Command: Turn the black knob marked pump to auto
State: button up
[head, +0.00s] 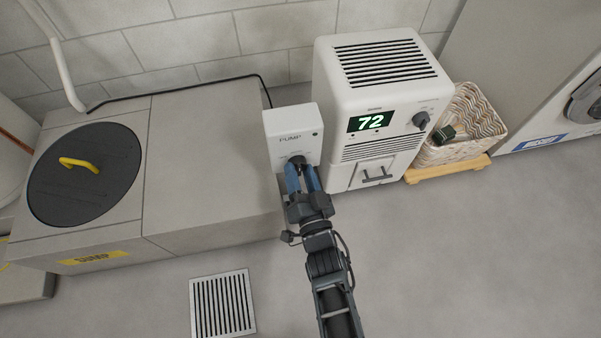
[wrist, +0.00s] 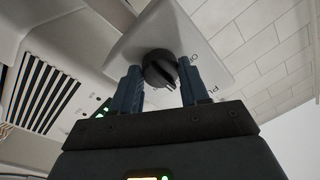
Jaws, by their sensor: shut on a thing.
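The pump control is a pale grey box (head: 290,120) labelled PUMP, standing between the sump block and the white dehumidifier. Its round black knob (head: 296,159) is on the front face, below the label. In the wrist view the knob (wrist: 159,68) sits between the two blue fingers of my gripper (wrist: 158,76), with one finger on each side. My gripper (head: 301,170) is shut on the knob. The fingers hide part of the plate, and only pieces of its lettering show. I cannot read which position the knob points to.
The white dehumidifier (head: 350,110), showing 72 and with its own dark dial (head: 420,119), stands close on the right. The sump block (head: 205,150) with a black lid (head: 85,175) is on the left. A wicker basket (head: 465,125) sits farther right. A floor grate (head: 222,304) lies in front.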

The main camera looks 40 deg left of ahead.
jog(key=o, duration=1.1)
jog(key=shift+c, duration=0.2)
jog(key=p+v, duration=0.2)
jog(key=v, duration=0.5)
jog(key=shift+s+d+p, duration=0.25)
jog(key=shift+d+p, duration=0.1)
jog(key=shift+f, duration=0.1)
